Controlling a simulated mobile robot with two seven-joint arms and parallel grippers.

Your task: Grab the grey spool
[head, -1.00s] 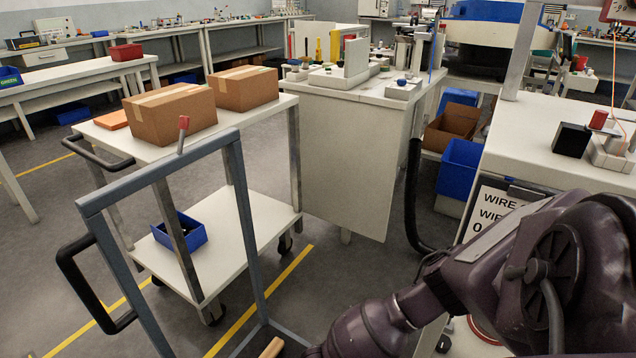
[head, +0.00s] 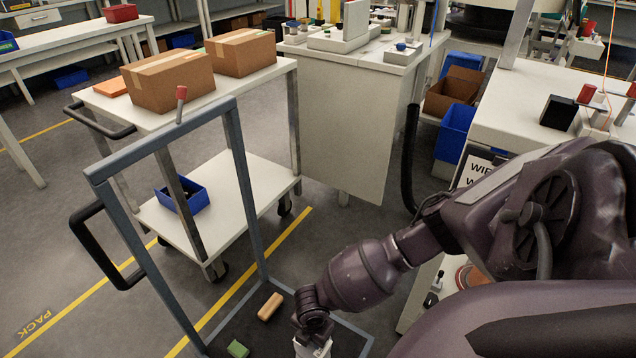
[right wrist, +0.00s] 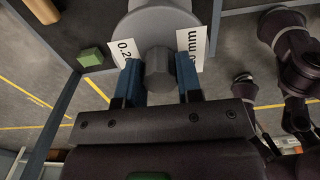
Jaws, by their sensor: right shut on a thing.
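The grey spool (right wrist: 160,24) is at the top middle of the right wrist view, partly cut off by the frame edge. A grey faceted knob sticks out of it toward my gripper, with white labels reading "0.2" and "mm" on either side. My right gripper (right wrist: 161,86) has its blue fingers on both sides of the knob and is shut on the spool. In the head view my right arm reaches down, and its wrist (head: 313,322) is at the bottom edge over a dark cart deck. The spool is not clear there. My left gripper is not in view.
A tan block (head: 270,307) and a green block (head: 237,349) lie on the dark deck of the grey-framed cart (head: 165,145). Behind it stands a white trolley with cardboard boxes (head: 168,80) and a blue bin (head: 183,195). A white bench (head: 510,105) stands at the right.

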